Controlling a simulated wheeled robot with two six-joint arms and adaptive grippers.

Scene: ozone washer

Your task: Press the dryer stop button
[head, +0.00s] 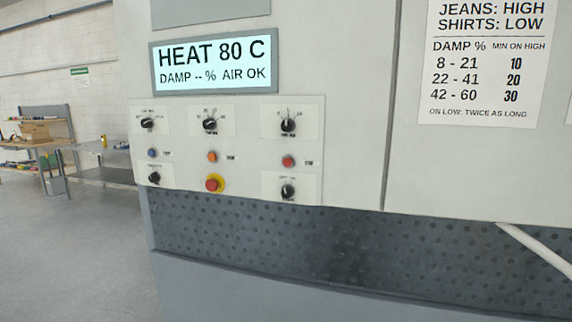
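The dryer control panel (240,135) is on the machine's front, left of the middle in the head view. A small red button (288,161) sits at its right, between two black knobs. An orange button (212,156) is in the middle column and a blue button (152,153) is at the left. Below the orange one is a red mushroom button (213,184) on a yellow ring. The small labels beside the buttons are too blurred to read surely. Neither of my grippers is in view, and nothing touches the panel.
A display (214,62) above the panel reads HEAT 80 C, DAMP -- %, AIR OK. A paper chart (483,65) hangs at the upper right. A dark dimpled strip (340,250) lies below. A workbench (45,140) stands far left; the floor (70,250) before it is clear.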

